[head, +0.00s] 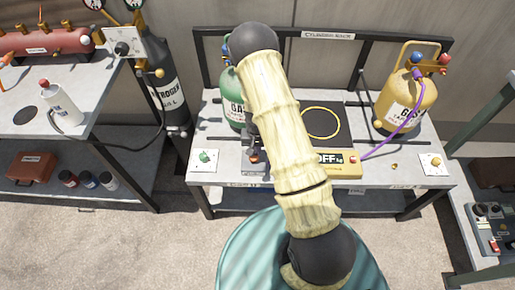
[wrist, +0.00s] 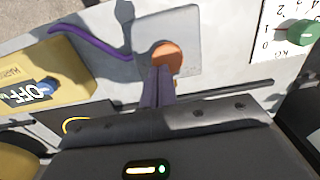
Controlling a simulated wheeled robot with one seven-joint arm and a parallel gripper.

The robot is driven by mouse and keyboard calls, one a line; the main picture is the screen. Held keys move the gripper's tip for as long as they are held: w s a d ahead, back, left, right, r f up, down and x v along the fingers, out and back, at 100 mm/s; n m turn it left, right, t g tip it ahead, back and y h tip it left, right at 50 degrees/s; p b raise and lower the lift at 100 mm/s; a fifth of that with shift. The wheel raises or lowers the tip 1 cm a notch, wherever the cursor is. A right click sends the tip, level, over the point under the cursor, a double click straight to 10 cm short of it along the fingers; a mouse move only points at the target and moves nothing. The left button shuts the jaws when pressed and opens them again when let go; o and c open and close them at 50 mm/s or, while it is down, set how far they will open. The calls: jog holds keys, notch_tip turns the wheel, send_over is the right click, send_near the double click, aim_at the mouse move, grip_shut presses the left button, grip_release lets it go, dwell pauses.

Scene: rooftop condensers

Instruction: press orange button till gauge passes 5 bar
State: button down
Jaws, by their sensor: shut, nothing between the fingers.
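The orange button (wrist: 167,54) is a round cap on a pale grey plate (wrist: 190,35), at the top middle of the wrist view. In the head view it shows as a small orange-red spot (head: 254,157) on the bench front, left of my arm. My gripper (wrist: 160,72) is shut and empty. Its fingertips overlap the button's near edge in the wrist view; I cannot tell whether they touch it. Two small gauges (head: 96,3) (head: 135,3) are cut off at the head view's top left. I cannot read them or tell whether either is the task's gauge.
A green knob (wrist: 302,33) with a numbered scale sits right of the button in the wrist view. A yellow box marked OFF (wrist: 60,82) and a purple hose (wrist: 95,42) lie left. A yellow cylinder (head: 407,98) and partly hidden green cylinder (head: 232,97) stand on the bench (head: 400,172).

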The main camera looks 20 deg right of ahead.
jog(key=shift+f+b, duration=0.5)
jog(key=shift+f, duration=0.45)
jog(key=shift+s, duration=0.2)
jog(key=shift+r+p, duration=0.55)
jog(key=shift+p, duration=0.05)
notch_tip(320, 180, up, 13)
jog(key=p, duration=0.3)
jog(key=shift+w+r, duration=0.15)
jog(key=shift+w, duration=0.05)
